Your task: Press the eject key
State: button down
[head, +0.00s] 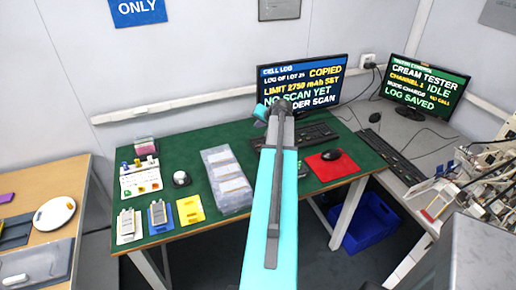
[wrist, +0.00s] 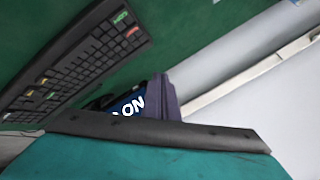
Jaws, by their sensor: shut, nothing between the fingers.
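In the wrist view a black keyboard (wrist: 75,68) lies on the green desk, left of my gripper. The lettering is too small to tell which is the eject key. My gripper (wrist: 164,78) is shut and empty, its fingers together and apart from the keyboard in the picture. In the head view a black keyboard (head: 318,133) shows partly behind my cyan arm, which hides my fingers there.
The log monitor (head: 300,85) stands behind the desk; the tester monitor (head: 428,88) reads "Channel 1 idle". Another keyboard (head: 395,155) lies before it. A mouse (head: 332,154) sits on a red mat (head: 345,166).

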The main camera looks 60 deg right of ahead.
aim_at(258, 147)
jog(key=shift+d, duration=0.1)
jog(key=shift+s+f+b, duration=0.1)
jog(key=shift+f+b, duration=2.25)
jog(key=shift+f, duration=2.05)
jog(key=shift+f, duration=0.15)
jog(key=shift+f+b, duration=0.3)
jog(key=shift+b, duration=0.15)
jog(key=shift+f+b, duration=0.35)
jog(key=shift+f, duration=0.05)
jog(key=shift+r, duration=0.25)
jog(key=shift+r+p, duration=0.35)
jog(key=shift+r, duration=0.25)
